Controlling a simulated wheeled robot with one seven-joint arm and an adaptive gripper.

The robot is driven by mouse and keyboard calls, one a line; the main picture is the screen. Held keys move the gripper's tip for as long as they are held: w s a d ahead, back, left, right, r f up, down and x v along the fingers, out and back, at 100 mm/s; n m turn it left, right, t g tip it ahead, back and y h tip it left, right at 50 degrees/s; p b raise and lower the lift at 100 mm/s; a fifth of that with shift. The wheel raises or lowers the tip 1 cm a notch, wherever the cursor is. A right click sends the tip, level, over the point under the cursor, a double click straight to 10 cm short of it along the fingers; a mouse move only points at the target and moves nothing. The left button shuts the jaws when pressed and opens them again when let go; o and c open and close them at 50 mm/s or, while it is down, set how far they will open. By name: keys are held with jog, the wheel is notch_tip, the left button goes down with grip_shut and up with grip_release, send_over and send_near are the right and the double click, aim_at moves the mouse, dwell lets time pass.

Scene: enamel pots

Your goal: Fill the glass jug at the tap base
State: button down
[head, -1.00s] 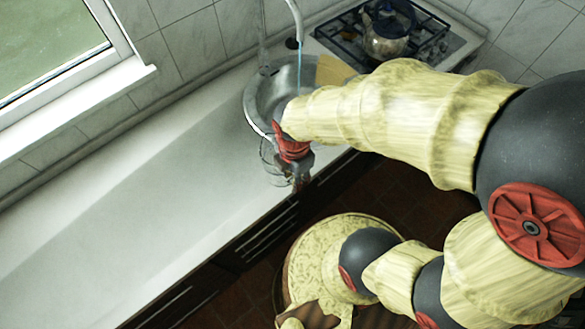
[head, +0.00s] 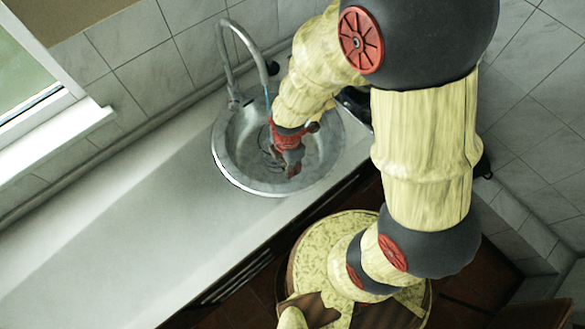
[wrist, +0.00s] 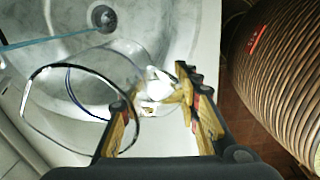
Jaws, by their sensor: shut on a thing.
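The clear glass jug (wrist: 77,147) is in the wrist view, its round rim facing the camera. My gripper (wrist: 158,112) is shut on the jug, at what looks like its handle side. In the head view my gripper (head: 290,170) hangs over the round steel sink (head: 222,158). The jug is only faintly visible there, beside the fingers inside the sink's outline. The grey tap (head: 222,50) arches over the sink, and a thin blue water stream (head: 267,97) falls from its spout. In the wrist view the stream (wrist: 40,42) passes outside the jug's rim. The water level is unclear.
The white counter (head: 110,230) is clear left of the sink. The tiled wall (head: 140,75) and window sill (head: 60,140) stand behind it. A drain (wrist: 103,17) shows in the sink floor. My arm hides most of the area right of the sink.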

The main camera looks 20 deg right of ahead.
jog(key=shift+w+a, duration=0.1)
jog(key=shift+w, duration=0.35)
jog(key=w+d, duration=0.1)
jog(key=w, duration=1.2)
jog(key=shift+d, duration=0.3)
jog(key=shift+r, duration=0.1)
dwell(5.8)
